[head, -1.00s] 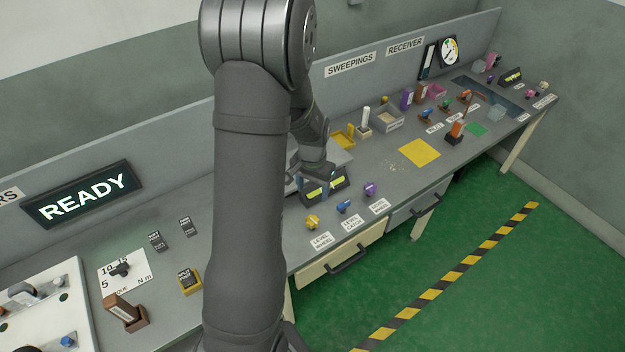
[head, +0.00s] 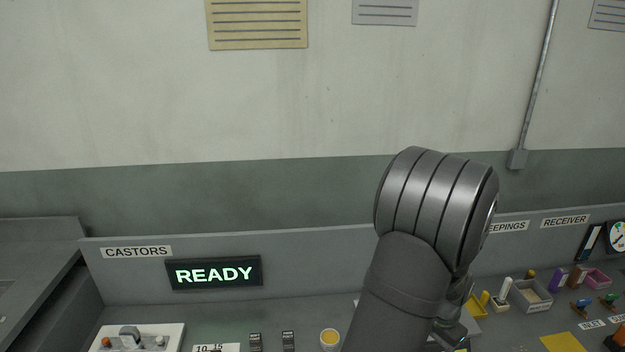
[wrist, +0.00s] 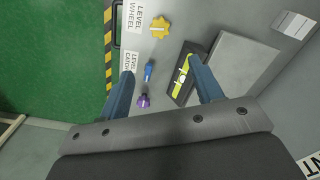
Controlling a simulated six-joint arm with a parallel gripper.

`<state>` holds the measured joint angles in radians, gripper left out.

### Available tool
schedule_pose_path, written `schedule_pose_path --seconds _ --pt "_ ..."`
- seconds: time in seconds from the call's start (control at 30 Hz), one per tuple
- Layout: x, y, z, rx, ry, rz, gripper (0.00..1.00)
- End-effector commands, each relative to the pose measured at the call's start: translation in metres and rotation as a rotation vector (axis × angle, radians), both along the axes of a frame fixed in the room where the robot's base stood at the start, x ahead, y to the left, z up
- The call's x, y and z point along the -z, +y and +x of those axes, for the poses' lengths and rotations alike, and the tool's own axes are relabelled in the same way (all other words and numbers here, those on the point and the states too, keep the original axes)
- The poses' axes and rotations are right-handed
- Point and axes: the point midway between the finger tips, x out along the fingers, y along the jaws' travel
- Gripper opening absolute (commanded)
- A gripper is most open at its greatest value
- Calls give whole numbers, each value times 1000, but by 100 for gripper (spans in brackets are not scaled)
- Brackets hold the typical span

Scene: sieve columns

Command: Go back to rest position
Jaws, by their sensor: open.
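My gripper (wrist: 160,90) shows in the wrist view with its two blue fingers spread apart and nothing between them. Below it lie a yellow level wheel (wrist: 160,27), a blue level catch (wrist: 148,71) and a purple knob (wrist: 143,100) on the grey bench. A dark level with a yellow-green vial (wrist: 183,75) lies by the right finger, which covers part of it. I cannot tell its exact distance from the finger. In the head view my arm rises at centre right and hides part of the bench; the fingers are hidden there.
A lit READY sign (head: 214,273) stands against the back panel beside the CASTORS label (head: 136,252). A white board (head: 150,338) is at lower left. A grey box (head: 531,294), a yellow mat (head: 562,342) and a gauge (head: 616,236) are at right.

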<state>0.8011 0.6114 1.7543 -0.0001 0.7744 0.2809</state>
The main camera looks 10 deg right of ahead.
Motion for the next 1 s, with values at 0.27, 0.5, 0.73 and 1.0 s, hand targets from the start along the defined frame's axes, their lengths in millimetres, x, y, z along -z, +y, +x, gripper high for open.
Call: schedule_pose_path --seconds 0.27,0.5,0.73,1.0 --pt "42 1 -1 0 5 4 60" --pt "83 1 -1 0 3 4 60" --pt "121 1 -1 0 3 4 60" --pt "157 0 0 0 2 2 60"
